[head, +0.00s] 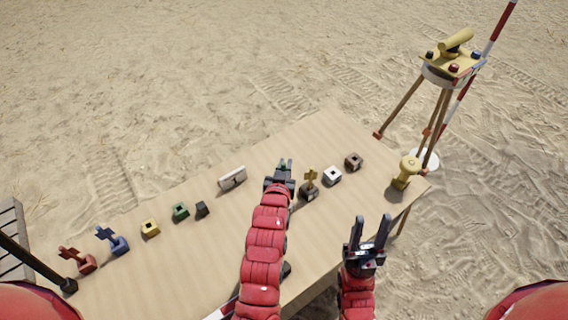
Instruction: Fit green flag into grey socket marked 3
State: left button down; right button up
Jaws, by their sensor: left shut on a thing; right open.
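My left gripper (285,164) reaches over the middle of the table and is shut on a small green piece, which seems to be the green flag (283,162); the fingers hide most of it. A dark grey socket (308,193) with a yellow flag (311,175) in it stands just right of this gripper. A pale socket (332,176) and a brown socket (353,160) stand empty further right. No number is readable, so I cannot tell which socket is marked 3. My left arm covers part of the table. My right gripper (370,232) is open and empty by the front edge.
Left on the table (160,275) are a red flag in its socket (85,262), a blue one (119,244), yellow (150,228) and green (181,212) sockets, and a dark block (202,209). A white plate (232,178) and yellow object (406,171) stand there too. A tripod (440,110) stands behind.

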pick_arm(q)
jog(key=shift+f, duration=0.25)
jog(key=shift+f+b, duration=1.95)
jog(key=shift+f, duration=0.7)
jog(key=shift+b, duration=0.4)
jog(key=shift+f+b, duration=1.55)
jog(key=shift+f, duration=0.75)
jog(key=c, duration=0.8)
grip_release()
